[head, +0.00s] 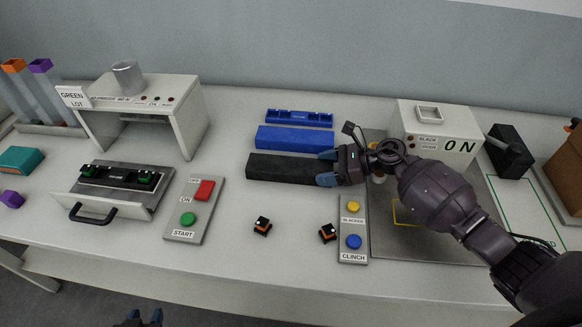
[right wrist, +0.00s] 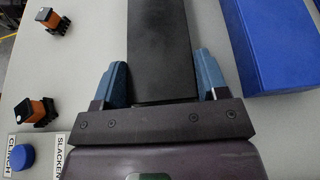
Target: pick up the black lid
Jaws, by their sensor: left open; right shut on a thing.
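The black lid (head: 283,168) is a long dark bar in the middle of the table, in front of the blue bar. My right gripper (head: 328,167) is at the lid's right end. In the right wrist view the lid (right wrist: 159,45) runs between the two blue fingers of my right gripper (right wrist: 158,78), which is shut on it. I cannot tell whether the lid is clear of the table. My left gripper (head: 144,318) shows only its blue fingertips at the bottom edge, open and away from the lid.
A blue bar (head: 294,139) and a blue tray (head: 299,117) lie just behind the lid. Two small orange-and-black connectors (head: 262,226) (head: 327,233) sit in front. A button panel (head: 353,228) and a grey plate (head: 420,240) are to the right, a start panel (head: 190,210) to the left.

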